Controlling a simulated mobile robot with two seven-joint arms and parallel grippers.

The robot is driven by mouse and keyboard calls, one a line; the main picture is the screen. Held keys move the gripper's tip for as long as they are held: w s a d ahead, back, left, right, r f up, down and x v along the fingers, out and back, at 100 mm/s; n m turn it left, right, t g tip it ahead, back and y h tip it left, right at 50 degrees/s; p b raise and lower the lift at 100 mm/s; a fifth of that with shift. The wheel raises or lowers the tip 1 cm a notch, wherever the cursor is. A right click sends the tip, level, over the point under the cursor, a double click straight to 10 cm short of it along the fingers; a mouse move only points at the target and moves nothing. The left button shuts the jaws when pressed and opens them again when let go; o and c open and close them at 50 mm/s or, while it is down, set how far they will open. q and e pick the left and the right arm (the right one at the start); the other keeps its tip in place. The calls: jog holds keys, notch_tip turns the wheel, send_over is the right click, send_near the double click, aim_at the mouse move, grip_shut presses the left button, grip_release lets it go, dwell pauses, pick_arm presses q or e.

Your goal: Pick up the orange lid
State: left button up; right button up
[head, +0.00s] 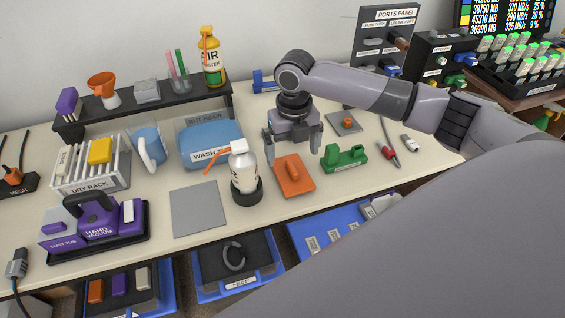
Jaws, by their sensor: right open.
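The orange lid (293,176) is a flat orange plate with a raised handle. It lies on the table just right of the white spray bottle (243,168). My right gripper (293,155) points down over the lid's far end, fingers spread and nothing between them. It looks apart from the lid, though the exact height gap is hard to tell. My left gripper is out of the picture.
A green part (345,158) sits close to the lid's right. The spray bottle stands close on its left in a black ring. A grey plate (199,210) and blue wash tub (210,145) lie further left. Open blue drawers (240,265) stick out below the table's front edge.

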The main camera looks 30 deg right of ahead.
aim_at(294, 169)
jog(key=f, duration=0.7)
jog(key=shift+s, duration=0.35)
jog(key=c, duration=1.1)
